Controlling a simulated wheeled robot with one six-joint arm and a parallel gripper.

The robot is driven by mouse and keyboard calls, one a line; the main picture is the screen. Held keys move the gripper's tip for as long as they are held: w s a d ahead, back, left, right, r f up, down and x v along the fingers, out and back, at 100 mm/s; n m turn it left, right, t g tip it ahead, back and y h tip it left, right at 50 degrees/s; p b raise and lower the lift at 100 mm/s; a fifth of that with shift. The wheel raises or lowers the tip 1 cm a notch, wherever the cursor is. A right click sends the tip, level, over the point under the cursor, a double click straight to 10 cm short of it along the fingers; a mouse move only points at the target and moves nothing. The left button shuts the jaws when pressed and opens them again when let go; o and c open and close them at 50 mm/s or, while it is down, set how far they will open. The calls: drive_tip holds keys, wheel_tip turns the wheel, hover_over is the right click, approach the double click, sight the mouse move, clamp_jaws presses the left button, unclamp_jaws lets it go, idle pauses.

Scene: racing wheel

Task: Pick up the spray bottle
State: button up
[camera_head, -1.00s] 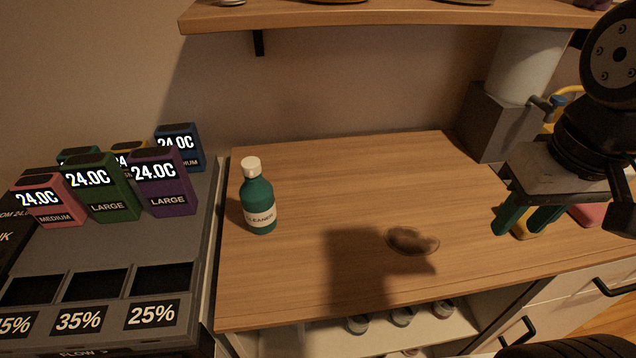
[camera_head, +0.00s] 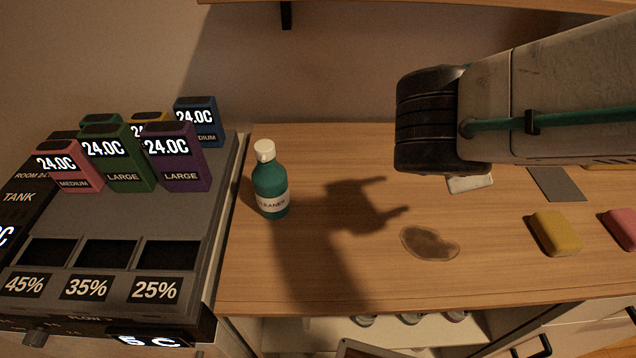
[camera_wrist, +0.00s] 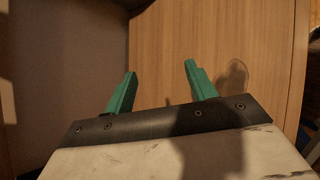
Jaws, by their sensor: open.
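The bottle (camera_head: 270,190) is dark green with a white cap and a label reading CLEANER. It stands upright at the left end of the wooden counter (camera_head: 330,285) in the head view. I cannot make it out in the wrist view. My gripper (camera_wrist: 157,80) shows in the wrist view as two green fingers, spread apart with nothing between them. In the head view my arm hides the gripper, but its shadow with two separate fingers falls on the counter right of the bottle.
A grey dispenser (camera_head: 180,235) with several coloured boxes stands just left of the bottle. A brown stain (camera_head: 430,243) lies mid-counter. A yellow sponge (camera_head: 555,233) and a pink sponge (camera_head: 622,227) lie at the right. A shelf (camera_head: 400,8) hangs above. The counter between bottle and stain is clear.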

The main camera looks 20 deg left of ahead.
drive_tip(key=s+a+f+n+t+y, duration=0.2)
drive_tip(key=a+n+t+y, duration=0.15)
drive_tip(key=a+n, duration=0.7)
drive_tip(key=n+y, duration=0.8)
drive_tip(key=n, duration=0.1)
approach(264, 145)
drive_tip(key=shift+h, duration=0.25)
drive_tip(key=x, duration=0.4)
drive_tip(key=shift+a+f, duration=0.15)
drive_tip(key=shift+f, duration=0.05)
drive_tip(key=shift+a+n, duration=0.25)
drive_tip(key=shift+a, duration=0.1)
drive_tip(key=x, duration=0.7)
drive_tip(key=shift+w+d+f, duration=0.1)
drive_tip(key=shift+w+f, duration=0.1)
drive_tip(key=shift+w, duration=0.1)
